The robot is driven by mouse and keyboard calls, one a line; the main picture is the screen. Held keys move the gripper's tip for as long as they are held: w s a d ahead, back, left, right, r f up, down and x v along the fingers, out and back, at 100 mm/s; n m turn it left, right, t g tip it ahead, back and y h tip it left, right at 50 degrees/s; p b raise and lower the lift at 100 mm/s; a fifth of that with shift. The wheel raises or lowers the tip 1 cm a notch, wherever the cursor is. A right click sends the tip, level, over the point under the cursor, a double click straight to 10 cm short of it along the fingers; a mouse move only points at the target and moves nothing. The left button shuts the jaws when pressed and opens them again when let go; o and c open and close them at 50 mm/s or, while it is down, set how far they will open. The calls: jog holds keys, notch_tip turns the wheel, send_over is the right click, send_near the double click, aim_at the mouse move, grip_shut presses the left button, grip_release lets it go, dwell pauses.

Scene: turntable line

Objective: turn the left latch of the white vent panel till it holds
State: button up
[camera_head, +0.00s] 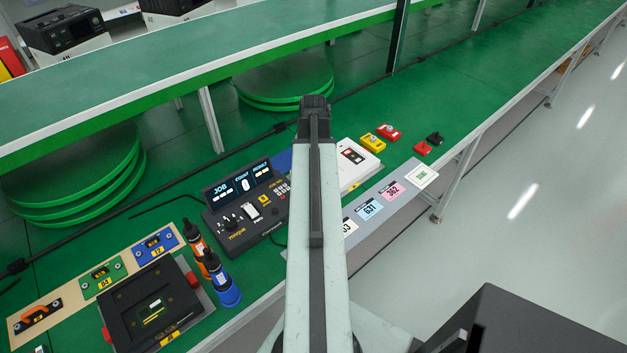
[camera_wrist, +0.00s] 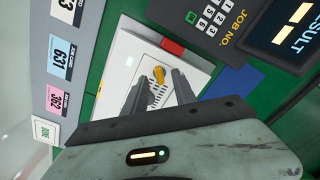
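The white vent panel (camera_wrist: 125,60) lies under my gripper in the wrist view. A small yellow latch (camera_wrist: 159,75) sits on it, standing nearly upright in the picture. My gripper (camera_wrist: 161,79) is open, with one dark finger on each side of the latch. I cannot tell whether either finger touches it. In the head view, a white box (camera_head: 366,178) shows partly behind my arm, with a dark window on top; my fingers cannot be made out there.
A dark torque console (camera_head: 243,214) stands left of the white box, and a blue piece (camera_wrist: 235,82) lies beside the panel. Number cards (camera_head: 369,208) line the front edge. Yellow (camera_head: 373,143) and red (camera_head: 389,132) blocks lie behind. Two screwdrivers (camera_head: 222,284) stand at left.

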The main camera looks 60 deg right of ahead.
jog(key=shift+f+b, duration=0.35)
jog(key=shift+f, duration=0.55)
jog(key=shift+s+r, duration=0.1)
